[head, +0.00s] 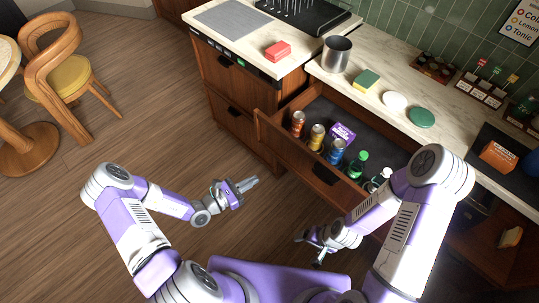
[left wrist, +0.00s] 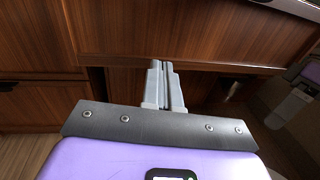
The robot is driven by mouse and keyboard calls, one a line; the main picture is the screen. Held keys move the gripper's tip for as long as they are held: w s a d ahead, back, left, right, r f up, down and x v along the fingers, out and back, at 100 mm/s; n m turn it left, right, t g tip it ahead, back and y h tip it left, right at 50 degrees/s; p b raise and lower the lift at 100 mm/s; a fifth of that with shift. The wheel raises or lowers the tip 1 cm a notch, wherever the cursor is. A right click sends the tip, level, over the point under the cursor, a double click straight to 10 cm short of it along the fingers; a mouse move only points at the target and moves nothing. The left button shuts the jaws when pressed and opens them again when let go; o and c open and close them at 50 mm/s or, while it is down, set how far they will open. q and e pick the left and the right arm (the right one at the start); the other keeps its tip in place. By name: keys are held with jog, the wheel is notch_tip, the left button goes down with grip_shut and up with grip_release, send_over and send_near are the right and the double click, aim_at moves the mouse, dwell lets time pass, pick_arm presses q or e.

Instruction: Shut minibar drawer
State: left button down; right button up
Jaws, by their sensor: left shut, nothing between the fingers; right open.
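The wooden minibar drawer (head: 311,166) is pulled out below the counter. It holds several cans, a purple box (head: 342,133) and a green bottle (head: 357,164). Its dark handle (head: 326,174) is on the front panel. My left gripper (head: 254,182) is shut and empty, apart from the drawer front and to its left in the head view. In the left wrist view its closed fingers (left wrist: 165,84) point at a brown wooden front (left wrist: 195,45). My right gripper (head: 309,250) is open and empty, low in front of the drawer, with its arm passing near the drawer's right end.
The marble counter (head: 381,107) above carries a metal pot (head: 336,54), a sponge (head: 366,80), and white and green round items. A red box (head: 278,51) sits on the left counter. A wooden chair (head: 62,72) stands far left. The floor left of the drawer is clear.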

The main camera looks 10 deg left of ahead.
pick_arm(q)
jog(key=w+a+n+t+y, duration=0.2)
jog(key=a+t, duration=0.1)
jog(key=b, duration=0.3)
send_near(275, 146)
jog(key=x, duration=0.5)
jog(key=shift+w+d, duration=0.2)
jog(key=shift+d, duration=0.05)
jog(key=shift+w+d+r, duration=0.15)
jog(key=shift+w+d, duration=0.2)
jog(key=shift+w, duration=0.15)
